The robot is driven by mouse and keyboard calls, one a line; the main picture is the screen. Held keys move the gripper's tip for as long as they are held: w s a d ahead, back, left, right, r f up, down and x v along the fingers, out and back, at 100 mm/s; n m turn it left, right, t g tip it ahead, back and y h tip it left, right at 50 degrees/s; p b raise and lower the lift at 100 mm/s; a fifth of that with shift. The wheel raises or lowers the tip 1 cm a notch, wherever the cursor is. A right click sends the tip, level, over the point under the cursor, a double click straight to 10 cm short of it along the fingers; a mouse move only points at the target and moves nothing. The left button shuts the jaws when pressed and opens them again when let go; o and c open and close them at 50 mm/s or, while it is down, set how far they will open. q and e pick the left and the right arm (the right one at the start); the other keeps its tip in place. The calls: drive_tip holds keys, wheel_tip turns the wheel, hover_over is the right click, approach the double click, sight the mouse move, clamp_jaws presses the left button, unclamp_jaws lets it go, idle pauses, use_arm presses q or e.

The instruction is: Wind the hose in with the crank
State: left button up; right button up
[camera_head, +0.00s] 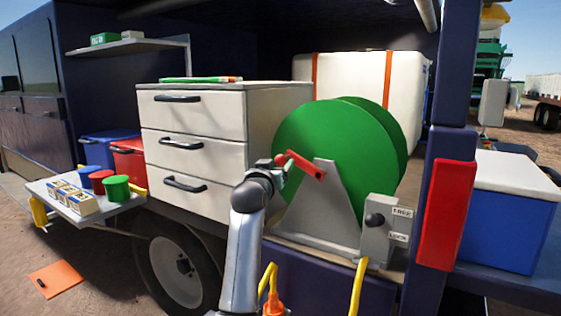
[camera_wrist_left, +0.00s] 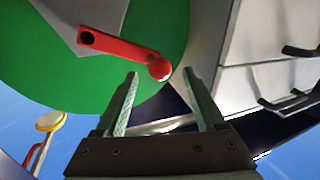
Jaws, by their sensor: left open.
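The green hose reel (camera_head: 345,125) stands on a grey bracket (camera_head: 322,205) on the truck bed. Its red crank (camera_head: 308,168) ends in a round red knob (camera_head: 281,159). In the left wrist view the crank arm (camera_wrist_left: 115,47) slants across the green disc, and its knob (camera_wrist_left: 159,69) shows between the fingertips. My left gripper (camera_head: 284,166) is open at the knob; whether the fingers touch it I cannot tell. Yellow hose (camera_head: 357,288) hangs over the bed edge, and an orange piece (camera_head: 273,304) shows by a yellow length. My right gripper is not in view.
A grey box (camera_head: 377,243) with a black-knobbed lever (camera_head: 374,220) and FREE and LOCK labels stands right of the reel. A white drawer cabinet (camera_head: 195,130) is close on the left. A red-padded post (camera_head: 445,215) and blue cooler (camera_head: 508,228) stand on the right.

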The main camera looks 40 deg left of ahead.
sight(279, 162)
use_arm(q)
drive_tip(key=shift+x, duration=2.25)
clamp_jaws()
